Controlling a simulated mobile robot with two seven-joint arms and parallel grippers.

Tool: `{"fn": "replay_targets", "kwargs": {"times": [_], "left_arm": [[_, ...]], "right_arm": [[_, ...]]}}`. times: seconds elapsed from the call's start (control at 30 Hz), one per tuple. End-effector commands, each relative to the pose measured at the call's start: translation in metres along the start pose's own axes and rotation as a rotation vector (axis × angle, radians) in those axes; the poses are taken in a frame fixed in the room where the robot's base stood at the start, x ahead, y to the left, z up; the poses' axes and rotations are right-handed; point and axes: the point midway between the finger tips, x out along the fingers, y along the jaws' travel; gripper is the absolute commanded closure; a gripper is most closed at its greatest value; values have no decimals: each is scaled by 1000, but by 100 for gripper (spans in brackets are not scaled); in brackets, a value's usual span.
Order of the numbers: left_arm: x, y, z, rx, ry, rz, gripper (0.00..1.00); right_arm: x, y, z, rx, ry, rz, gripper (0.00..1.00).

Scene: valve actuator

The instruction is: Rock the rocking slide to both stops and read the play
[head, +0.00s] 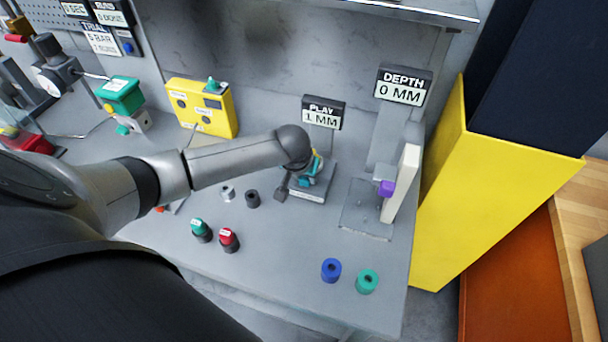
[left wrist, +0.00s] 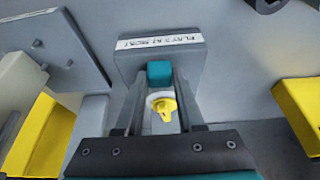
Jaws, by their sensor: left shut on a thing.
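The rocking slide fixture (head: 308,192) is a grey block with a labelled front edge. In the left wrist view its label (left wrist: 160,41) seems to read "PLAY 2 AT MOST". A teal block (left wrist: 160,72), taken to be the rocking slide, shows beyond a yellow knob on a white round base (left wrist: 163,106). My left gripper (left wrist: 160,82) reaches down over the fixture and is shut on the teal slide between its dark fingers. In the head view my wrist hides part of the slide. The play display (head: 321,116) reads 1 MM. My right gripper is out of view.
A depth display (head: 403,88) reading 0 MM stands above a white upright plate with a purple part (head: 386,188). A yellow box (head: 203,108) is behind my forearm. Green and red capped pieces (head: 228,238) and blue and green rings (head: 331,269) stand on the bench front.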

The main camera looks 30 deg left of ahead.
Motion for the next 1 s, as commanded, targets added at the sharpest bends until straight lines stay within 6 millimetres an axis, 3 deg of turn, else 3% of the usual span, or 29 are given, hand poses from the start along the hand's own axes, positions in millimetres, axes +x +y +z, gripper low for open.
{"fn": "replay_targets", "kwargs": {"times": [1.0], "left_arm": [[0,4,2,0,-3,10,100]], "right_arm": [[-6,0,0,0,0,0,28]]}}
